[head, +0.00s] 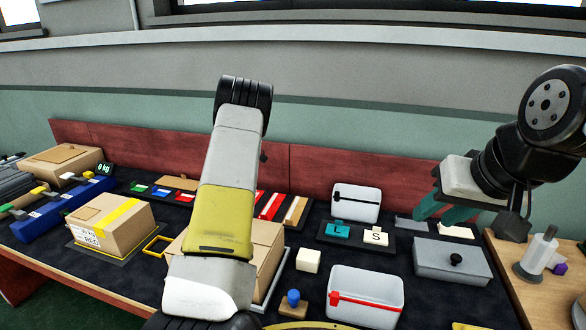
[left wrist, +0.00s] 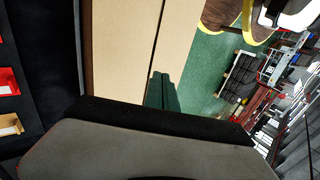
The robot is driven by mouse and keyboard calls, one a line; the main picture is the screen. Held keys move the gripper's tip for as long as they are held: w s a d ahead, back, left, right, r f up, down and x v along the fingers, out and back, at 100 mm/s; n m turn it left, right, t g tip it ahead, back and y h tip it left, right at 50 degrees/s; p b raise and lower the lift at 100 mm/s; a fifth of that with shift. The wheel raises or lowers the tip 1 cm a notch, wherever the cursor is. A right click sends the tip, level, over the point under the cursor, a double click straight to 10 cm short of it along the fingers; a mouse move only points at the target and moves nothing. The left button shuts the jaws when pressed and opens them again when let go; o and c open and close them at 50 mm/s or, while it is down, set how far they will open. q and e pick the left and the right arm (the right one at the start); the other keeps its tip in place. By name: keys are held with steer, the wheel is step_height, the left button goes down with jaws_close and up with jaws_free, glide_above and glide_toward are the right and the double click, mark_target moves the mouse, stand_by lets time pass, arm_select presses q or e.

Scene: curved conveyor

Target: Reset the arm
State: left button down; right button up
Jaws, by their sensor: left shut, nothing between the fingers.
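My left arm rises through the middle of the head view, and its gripper is hidden there. In the left wrist view my left gripper (left wrist: 160,90) shows as dark green fingertips, shut and empty, in front of a tan cardboard surface (left wrist: 125,45). My right gripper (head: 445,208) is at the right of the head view. Its green fingers are spread apart with nothing seen between them, above the table near a grey lidded box (head: 440,258).
A cardboard box with yellow tape (head: 112,222) stands at the left, another box (head: 268,245) is partly behind my left arm. White bins (head: 356,203), (head: 345,285) and a cream block (head: 308,260) stand right of it. A wooden side table (head: 510,262) is at the right.

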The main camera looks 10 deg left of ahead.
arm_select(q)
steer(key=s+d+r+m+t+h, duration=0.1)
steer(key=s+d+r+m+t, duration=0.35)
steer(key=r, duration=0.35)
steer(key=s+d+r+m+t+h, duration=0.1)
steer(key=s+d+r+m+t, duration=0.25)
steer(key=d+r, duration=0.4)
steer(key=s+d+r+m+t, duration=0.2)
steer(key=s+d+m, duration=0.2)
steer(key=s, duration=0.3)
steer(key=s+d+r+m+t, duration=0.3)
steer(key=s+d+m, duration=0.1)
steer(key=s, duration=0.4)
steer(key=shift+d+r+m+t+h, duration=0.15)
steer(key=shift+r+m+t+h, duration=0.2)
steer(key=shift+m, duration=0.45)
